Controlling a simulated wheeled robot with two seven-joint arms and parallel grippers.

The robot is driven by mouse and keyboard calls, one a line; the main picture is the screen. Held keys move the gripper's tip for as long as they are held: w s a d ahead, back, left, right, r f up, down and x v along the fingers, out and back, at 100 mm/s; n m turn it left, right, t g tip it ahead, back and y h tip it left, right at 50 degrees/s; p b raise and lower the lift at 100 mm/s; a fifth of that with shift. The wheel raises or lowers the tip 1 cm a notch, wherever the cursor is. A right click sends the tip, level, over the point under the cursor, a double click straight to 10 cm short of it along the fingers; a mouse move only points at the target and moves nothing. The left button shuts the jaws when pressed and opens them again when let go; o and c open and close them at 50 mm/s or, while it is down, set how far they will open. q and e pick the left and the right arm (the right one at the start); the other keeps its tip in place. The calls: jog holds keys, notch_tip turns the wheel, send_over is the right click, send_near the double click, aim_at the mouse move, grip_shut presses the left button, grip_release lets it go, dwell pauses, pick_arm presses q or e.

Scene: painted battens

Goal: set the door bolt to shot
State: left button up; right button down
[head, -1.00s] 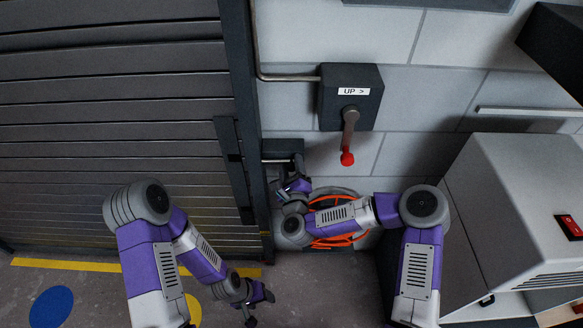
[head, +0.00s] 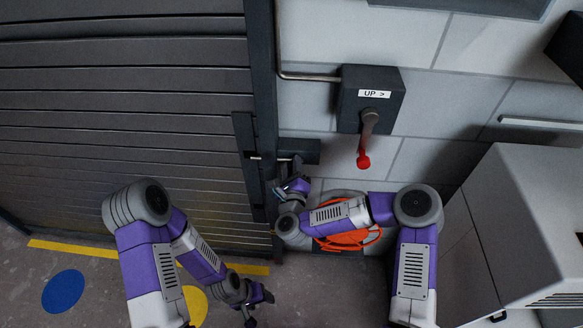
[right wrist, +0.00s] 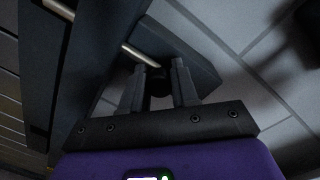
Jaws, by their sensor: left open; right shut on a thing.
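The door bolt's pale rod (head: 262,157) lies across the dark door post, and its left end shows over the dark upright strip (head: 243,135) on the slatted door. The rod also shows in the right wrist view (right wrist: 138,54), with another length of it beyond the post at top left. The dark bolt plate (head: 308,148) is on the wall. My right gripper (right wrist: 159,76) is shut on the bolt's dark knob (right wrist: 160,88), mostly hidden between the fingers. My left gripper (head: 262,298) is open and empty, low over the floor.
A dark box marked "UP >" (head: 385,82) with a red-tipped lever (head: 364,158) is above right of the bolt. An orange coil (head: 348,238) lies below my right forearm. A pale cabinet (head: 520,220) stands at right. Floor at lower left is clear.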

jog(key=shift+a+y, duration=0.25)
jog(key=shift+y, duration=0.15)
jog(key=c, duration=0.9)
grip_release()
jog(key=shift+o, duration=0.2)
jog(key=s+p, duration=0.1)
jog(key=s, duration=0.6)
jog(key=shift+s, duration=0.3)
